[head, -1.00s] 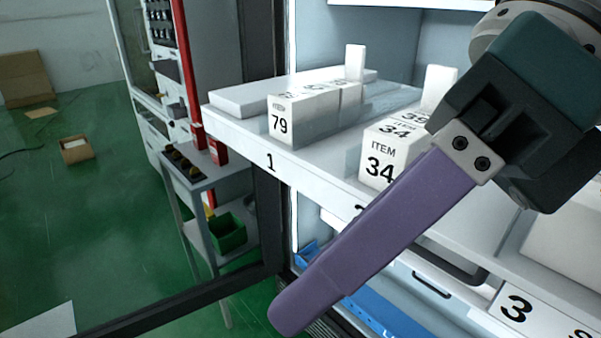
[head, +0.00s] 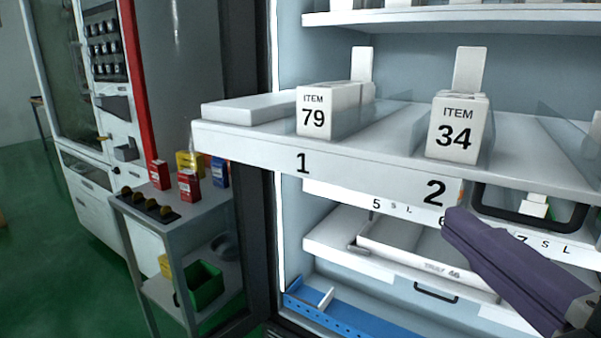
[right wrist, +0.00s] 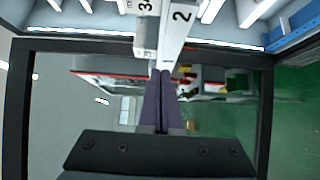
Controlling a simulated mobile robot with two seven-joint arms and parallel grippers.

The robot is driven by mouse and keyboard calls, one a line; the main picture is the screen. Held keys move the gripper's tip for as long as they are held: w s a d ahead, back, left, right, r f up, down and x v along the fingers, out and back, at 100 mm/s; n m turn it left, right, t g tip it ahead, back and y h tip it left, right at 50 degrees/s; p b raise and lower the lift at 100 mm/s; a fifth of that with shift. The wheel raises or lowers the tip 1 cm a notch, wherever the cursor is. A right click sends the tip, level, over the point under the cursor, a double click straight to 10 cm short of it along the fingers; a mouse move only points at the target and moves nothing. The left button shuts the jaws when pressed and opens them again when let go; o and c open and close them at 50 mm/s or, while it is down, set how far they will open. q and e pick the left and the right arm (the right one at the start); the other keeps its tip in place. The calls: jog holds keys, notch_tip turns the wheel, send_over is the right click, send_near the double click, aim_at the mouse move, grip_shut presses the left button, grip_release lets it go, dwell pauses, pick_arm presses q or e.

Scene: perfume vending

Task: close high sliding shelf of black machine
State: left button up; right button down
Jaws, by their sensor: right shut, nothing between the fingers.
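The high sliding shelf (head: 250,150) of the black machine is pulled out past the machine's dark frame (head: 259,225). It is white, with 1 and 2 on its front edge. It carries a box marked ITEM 79 (head: 314,118) and a box marked ITEM 34 (head: 457,133). My right gripper (head: 450,222) is shut and empty, its purple fingers at the shelf's front edge just below the 2. In the right wrist view its fingertips (right wrist: 161,72) are close against the shelf edge (right wrist: 173,45); whether they touch is unclear. My left gripper is out of view.
Below are a lower shelf with a tray (head: 420,262), a black handle (head: 525,215) and a blue rail (head: 345,316). Another shelf (head: 470,15) is above. A grey cart (head: 185,215) with small boxes and a green bin (head: 206,286) stands left. Green floor lies open at far left.

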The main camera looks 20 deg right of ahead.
jog(key=p, duration=0.4)
send_near(396, 157)
jog(key=w+a, duration=0.3)
jog(key=w, duration=0.1)
jog(key=shift+w+d+r+p, duration=0.1)
jog(key=shift+w+d+p, duration=0.15)
jog(key=shift+d, duration=0.35)
jog(key=shift+w+d+p, duration=0.1)
jog(key=shift+w+d, duration=0.3)
jog(key=shift+d, duration=0.25)
jog(key=shift+w+d, duration=0.35)
jog(key=shift+d, duration=0.1)
jog(key=shift+w+d, duration=0.1)
